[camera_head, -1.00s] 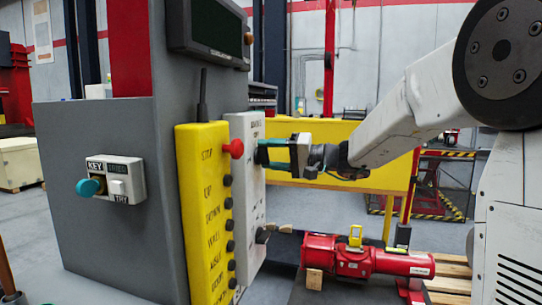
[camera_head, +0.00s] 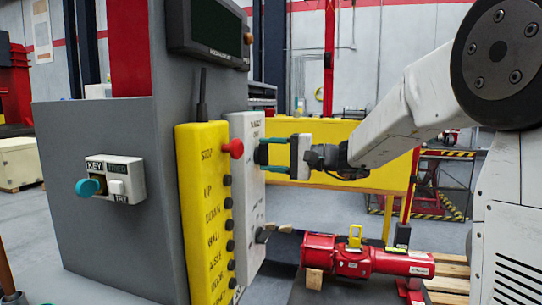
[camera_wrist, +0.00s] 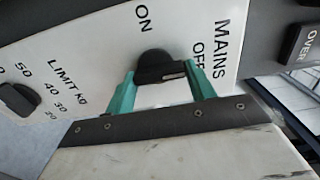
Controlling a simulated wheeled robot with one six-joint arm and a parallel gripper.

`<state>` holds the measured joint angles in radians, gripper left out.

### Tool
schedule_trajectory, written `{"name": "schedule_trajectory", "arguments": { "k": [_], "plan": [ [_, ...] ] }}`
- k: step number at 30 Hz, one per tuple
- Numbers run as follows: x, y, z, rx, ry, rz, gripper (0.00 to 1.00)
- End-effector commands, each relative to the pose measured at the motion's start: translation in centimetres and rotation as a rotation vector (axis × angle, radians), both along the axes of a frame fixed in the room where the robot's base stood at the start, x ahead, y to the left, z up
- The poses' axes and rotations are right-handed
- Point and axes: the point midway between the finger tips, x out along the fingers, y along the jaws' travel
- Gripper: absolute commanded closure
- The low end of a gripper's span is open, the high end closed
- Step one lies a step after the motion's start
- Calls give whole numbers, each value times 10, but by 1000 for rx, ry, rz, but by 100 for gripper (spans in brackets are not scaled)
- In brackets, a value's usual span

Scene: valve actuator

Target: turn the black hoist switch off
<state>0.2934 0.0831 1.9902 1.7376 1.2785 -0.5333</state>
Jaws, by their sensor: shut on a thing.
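The black hoist switch (camera_wrist: 158,66) is a rotary knob on a white panel (camera_wrist: 80,55), with "MAINS", "ON" and "OFF" printed around it. Its pale mark is at the right end of the knob, on the "OFF" side in the wrist view. My gripper (camera_wrist: 160,70) has its teal fingers on both sides of the knob and is shut on it. In the head view my gripper (camera_head: 268,153) reaches the panel's face from the right, one finger above the other. The knob shows there only as a dark bit between the fingertips.
A second black knob (camera_wrist: 18,98), marked "LIMIT KG", is on the same panel. A yellow button box (camera_head: 203,215) with a red button (camera_head: 233,148) stands left of the panel. A red cylinder actuator (camera_head: 365,262) lies below my arm.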

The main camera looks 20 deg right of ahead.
Motion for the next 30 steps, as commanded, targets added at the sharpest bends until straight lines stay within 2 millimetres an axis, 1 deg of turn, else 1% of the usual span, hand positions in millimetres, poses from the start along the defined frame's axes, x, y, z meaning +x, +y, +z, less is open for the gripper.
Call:
{"name": "schedule_trajectory", "arguments": {
  "k": [7,8,9,10,17,20,23,30],
  "plan": [
    [0,0,-2,-1,2,0,68],
    [-1,0,-2,-2,3,0,40],
    [0,0,-2,-2,3,0,29],
    [0,0,-2,-1,2,0,24],
    [0,0,-1,-1,1,1,24],
    [-2,-3,-1,-1,0,0,24],
    [-9,-13,0,-1,0,-2,24],
    [-33,-46,-1,-1,1,-4,24]
  ]
}}
